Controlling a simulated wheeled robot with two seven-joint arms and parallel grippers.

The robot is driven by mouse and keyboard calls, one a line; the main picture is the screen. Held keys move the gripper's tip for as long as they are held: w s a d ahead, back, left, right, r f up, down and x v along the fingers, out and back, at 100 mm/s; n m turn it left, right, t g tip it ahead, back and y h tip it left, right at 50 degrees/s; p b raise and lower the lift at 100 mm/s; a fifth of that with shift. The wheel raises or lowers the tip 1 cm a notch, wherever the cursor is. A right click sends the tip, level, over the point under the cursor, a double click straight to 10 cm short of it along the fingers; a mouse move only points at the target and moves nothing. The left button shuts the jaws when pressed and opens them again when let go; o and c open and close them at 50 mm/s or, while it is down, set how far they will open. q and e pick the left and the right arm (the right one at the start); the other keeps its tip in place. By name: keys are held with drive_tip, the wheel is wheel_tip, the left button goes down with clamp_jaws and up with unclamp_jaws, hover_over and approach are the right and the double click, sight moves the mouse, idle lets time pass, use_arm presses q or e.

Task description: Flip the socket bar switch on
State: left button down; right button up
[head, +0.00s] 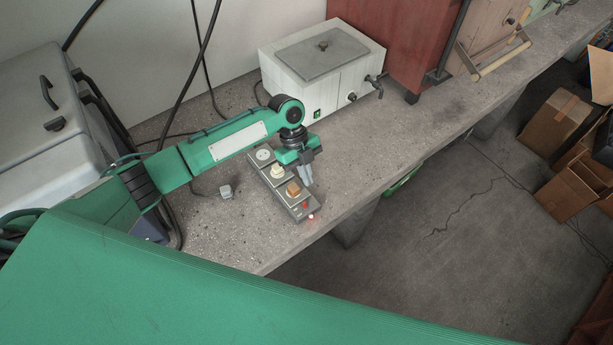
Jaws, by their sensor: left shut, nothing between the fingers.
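The grey socket bar (270,177) lies on the concrete bench near its front edge, below my left gripper. It has several sockets. A cream plug (277,171) and a brown plug (293,189) stand in it. My right gripper is not in view.
A white box with a metal lid (322,58) stands behind the bar, with taps on its right side. Black cables hang at the wall. Cardboard boxes (554,122) stand on the floor at the right.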

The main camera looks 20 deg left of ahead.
use_arm(q)
wheel_tip(320, 180, up, 6)
drive_tip(key=p, duration=0.4)
drive_tip(key=shift+r, duration=0.2)
drive_tip(key=shift+f, duration=0.1)
